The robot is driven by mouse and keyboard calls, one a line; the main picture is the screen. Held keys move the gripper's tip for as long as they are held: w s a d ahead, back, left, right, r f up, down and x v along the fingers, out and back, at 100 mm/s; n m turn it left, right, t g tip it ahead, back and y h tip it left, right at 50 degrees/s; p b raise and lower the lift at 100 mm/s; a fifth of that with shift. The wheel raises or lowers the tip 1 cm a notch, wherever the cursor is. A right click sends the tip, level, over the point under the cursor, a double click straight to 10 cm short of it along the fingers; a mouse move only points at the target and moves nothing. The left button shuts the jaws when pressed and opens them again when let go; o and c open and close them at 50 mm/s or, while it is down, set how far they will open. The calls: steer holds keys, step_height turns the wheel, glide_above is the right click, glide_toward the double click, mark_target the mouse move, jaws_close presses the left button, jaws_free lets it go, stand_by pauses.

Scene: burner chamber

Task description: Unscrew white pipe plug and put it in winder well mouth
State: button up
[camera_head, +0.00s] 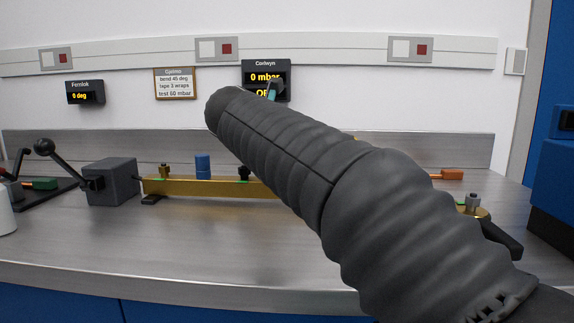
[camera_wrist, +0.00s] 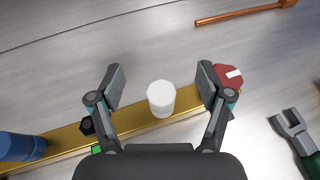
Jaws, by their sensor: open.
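The white pipe plug (camera_wrist: 161,98) stands on a brass bar (camera_wrist: 140,126) in the wrist view, seen from above. My gripper (camera_wrist: 161,78) is open, with one finger to the left of the plug and one to the right. Neither finger visibly touches it. In the head view my arm hides the plug and most of my gripper. The brass bar (camera_head: 210,187) runs from a dark grey box with a ball-ended crank (camera_head: 112,182). I cannot make out which opening is the winder well mouth.
A blue cylinder (camera_wrist: 18,146), a black knob (camera_wrist: 87,126) and a red cap (camera_wrist: 229,76) are along the bar. A copper rod (camera_wrist: 245,13) and a grey-headed tool (camera_wrist: 293,128) lie on the steel bench. The bench front (camera_head: 150,245) is clear.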

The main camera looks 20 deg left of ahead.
steer(key=m+h, duration=0.2)
steer(key=h, duration=0.1)
steer(key=shift+a+f+m+g, duration=0.1)
steer(key=shift+m+g, duration=0.2)
steer(key=shift+m+g+h, duration=0.6)
steer(key=shift+m+h, duration=0.5)
steer(key=shift+h, duration=0.1)
steer(key=shift+f+b, duration=0.65)
steer(key=shift+f, duration=1.05)
jaws_close()
